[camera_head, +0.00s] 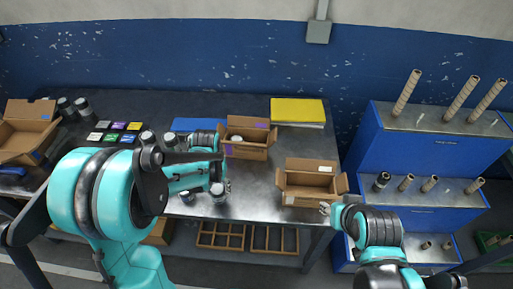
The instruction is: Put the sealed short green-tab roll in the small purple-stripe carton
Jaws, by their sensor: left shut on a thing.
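The small purple-stripe carton (251,152) stands open near the middle of the table, with purple patches on its flap and side. A pale round thing (237,138) shows inside it. My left gripper (220,187) points down over the table, in front and to the left of this carton. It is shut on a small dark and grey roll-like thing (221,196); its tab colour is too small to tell. My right gripper (325,208) is low by the front of a second open carton; whether it is open cannot be made out.
The second brown carton (297,196) stands open at the table's right. A yellow stack (298,110) lies behind. Coloured tiles (116,127) and dark cylinders (83,106) are at left. A blue stepped rack (425,150) with several rolls stands at right. The table between the cartons is clear.

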